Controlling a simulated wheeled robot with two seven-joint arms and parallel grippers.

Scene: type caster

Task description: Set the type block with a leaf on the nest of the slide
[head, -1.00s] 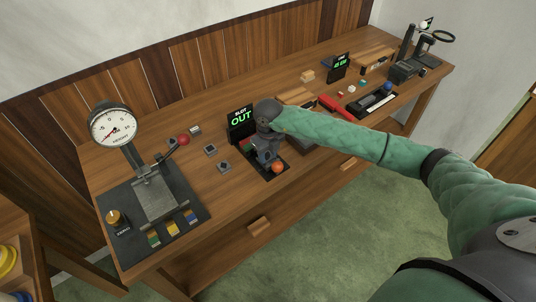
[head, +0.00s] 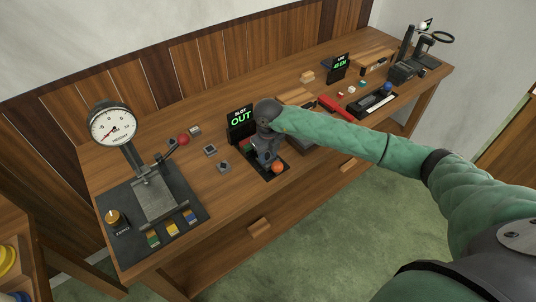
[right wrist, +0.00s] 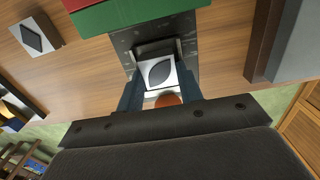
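The type block with a leaf (right wrist: 160,73) shows in the right wrist view as a pale block with a dark leaf on its top face. It sits between the fingers of my right gripper (right wrist: 160,84), which appear to touch its two sides. The block is at the slide (right wrist: 128,41), at the small metal nest; whether it is fully seated I cannot tell. In the head view my right gripper (head: 266,160) is over the dark slide (head: 286,172) and hides the block. An orange knob (head: 277,167) is at the slide's near end. My left gripper is out of view.
A display reading OUT (head: 240,118) stands behind the slide. Loose type blocks (head: 210,150) lie to its left, one with a diamond (right wrist: 34,38). A dial gauge (head: 113,128) stands further left. A red bar (head: 336,107) and wooden blocks are to the right.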

